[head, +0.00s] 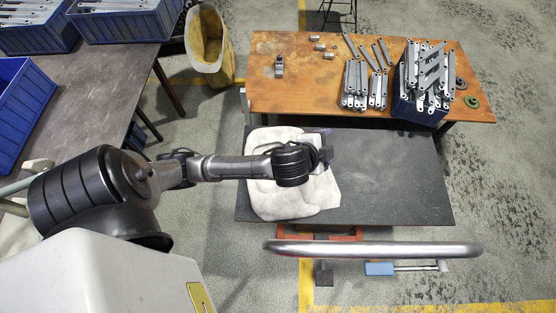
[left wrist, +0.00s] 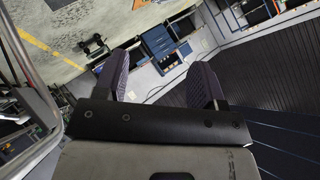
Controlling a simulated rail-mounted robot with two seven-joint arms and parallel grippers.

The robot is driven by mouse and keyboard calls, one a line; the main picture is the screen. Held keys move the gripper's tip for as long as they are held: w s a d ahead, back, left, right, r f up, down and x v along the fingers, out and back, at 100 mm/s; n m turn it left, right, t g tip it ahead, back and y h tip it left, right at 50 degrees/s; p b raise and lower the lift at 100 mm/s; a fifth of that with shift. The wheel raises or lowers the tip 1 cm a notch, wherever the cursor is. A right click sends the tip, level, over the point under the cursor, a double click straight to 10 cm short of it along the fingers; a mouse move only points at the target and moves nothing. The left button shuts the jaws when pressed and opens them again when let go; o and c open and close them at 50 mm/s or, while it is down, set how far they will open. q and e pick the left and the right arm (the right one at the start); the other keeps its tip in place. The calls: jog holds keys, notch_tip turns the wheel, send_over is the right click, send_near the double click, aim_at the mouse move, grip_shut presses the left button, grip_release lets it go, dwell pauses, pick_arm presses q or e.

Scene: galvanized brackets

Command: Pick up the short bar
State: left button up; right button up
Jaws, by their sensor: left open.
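My left gripper (head: 326,154) is over the right part of a pale cloth on the dark grey table, partly hidden behind its own wrist. In the left wrist view its two purple-padded fingers (left wrist: 162,84) stand apart with nothing between them. Grey metal bars lie on the brown table (head: 290,100) beyond: upright-looking bundles (head: 355,85), a few loose bars (head: 382,52), and a heap (head: 428,70) in a dark blue bin. I cannot tell which one is the short bar. The left gripper is well apart from all of them. My right gripper is not in view.
The pale cloth (head: 265,195) covers the left of the dark table (head: 395,185); its right side is clear. Small metal blocks (head: 315,38) and a small part (head: 279,66) lie on the brown table. Green discs (head: 471,102) sit right of the bin. Blue crates (head: 22,110) stand left.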

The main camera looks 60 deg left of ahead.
pick_arm(q)
jog(key=w+a+f+m+t+h+b, duration=0.2)
jog(key=w+f+m+t+h+b, duration=0.2)
jog(key=w+f+m+b, duration=0.55)
jog(key=w+a+f+m+t+h+b, duration=0.4)
jog(key=m+b, duration=0.6)
jog(key=m, duration=0.6)
jog(key=s+a+f+m+g+h+b, duration=0.1)
jog(key=s+a+f+m+g, duration=0.1)
jog(key=f+m+g, duration=0.45)
jog(key=s+a+f+m+g+h+b, duration=0.15)
jog(key=f+m+g, duration=0.25)
jog(key=f+m, duration=0.55)
jog(key=s+a+f+m+g+y, duration=0.7)
jog(key=s+a+f+m+g, duration=0.25)
jog(key=s+a, duration=0.2)
jog(key=shift+t, duration=0.5)
jog(key=f+b, duration=0.1)
jog(key=f, duration=0.1)
jog(key=f+b, duration=0.1)
jog(key=f, duration=0.2)
jog(key=f+b, duration=0.1)
jog(key=f, duration=0.2)
jog(key=shift+a+f, duration=0.15)
jog(key=shift+a, duration=0.2)
jog(key=shift+a+f+b, duration=0.2)
jog(key=shift+f+b, duration=1.4)
jog(key=shift+f, duration=1)
jog(key=shift+c, duration=0.4)
